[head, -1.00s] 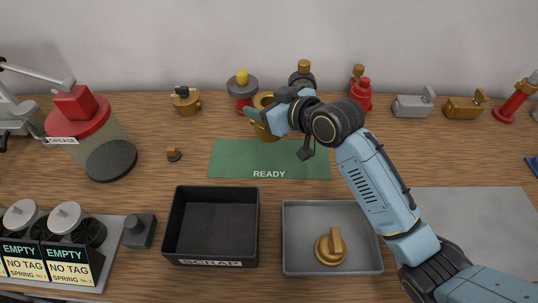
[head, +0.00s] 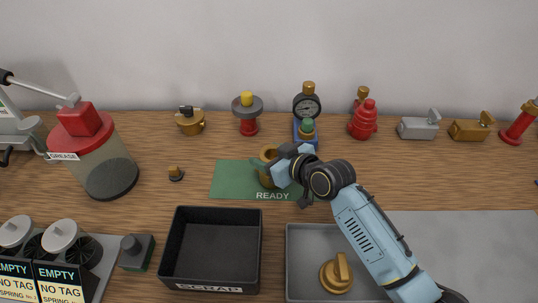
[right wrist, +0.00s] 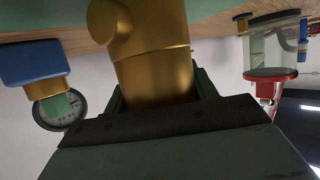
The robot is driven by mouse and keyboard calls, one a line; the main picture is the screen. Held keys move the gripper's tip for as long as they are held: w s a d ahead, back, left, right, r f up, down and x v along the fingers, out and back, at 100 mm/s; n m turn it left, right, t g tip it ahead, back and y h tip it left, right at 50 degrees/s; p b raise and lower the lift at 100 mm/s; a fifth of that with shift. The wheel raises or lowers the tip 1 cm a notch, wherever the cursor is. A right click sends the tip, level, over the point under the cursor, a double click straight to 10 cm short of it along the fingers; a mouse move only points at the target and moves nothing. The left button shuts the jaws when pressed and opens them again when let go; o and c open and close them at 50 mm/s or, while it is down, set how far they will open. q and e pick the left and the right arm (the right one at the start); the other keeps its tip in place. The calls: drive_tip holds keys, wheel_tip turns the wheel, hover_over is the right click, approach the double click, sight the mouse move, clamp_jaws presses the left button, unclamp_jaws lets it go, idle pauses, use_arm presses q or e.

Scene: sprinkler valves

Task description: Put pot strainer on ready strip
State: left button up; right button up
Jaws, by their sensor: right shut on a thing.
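The ready strip (head: 232,182) is a flat green mat on the wooden bench, lettered READY. The pot strainer looks like the brass body (head: 267,165) in my right gripper (head: 272,172); the gripper is shut on it over the right half of the strip. In the right wrist view the brass body (right wrist: 152,65) stands between the jaws, with a side boss, and green shows beyond its far end. I cannot tell whether it touches the strip. My left gripper is not in view.
Behind the strip stand a gauge on a blue base (head: 307,108), a red-based valve (head: 247,112) and a red fitting (head: 364,120). In front are a black scrap bin (head: 212,285) and a grey tray (head: 305,290) holding a brass piece. The strip's left half is clear.

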drive_tip(key=o, duration=1.1)
drive_tip(key=shift+f, duration=0.15)
drive_tip(key=o, duration=0.5)
drive_tip(key=shift+c, duration=0.2)
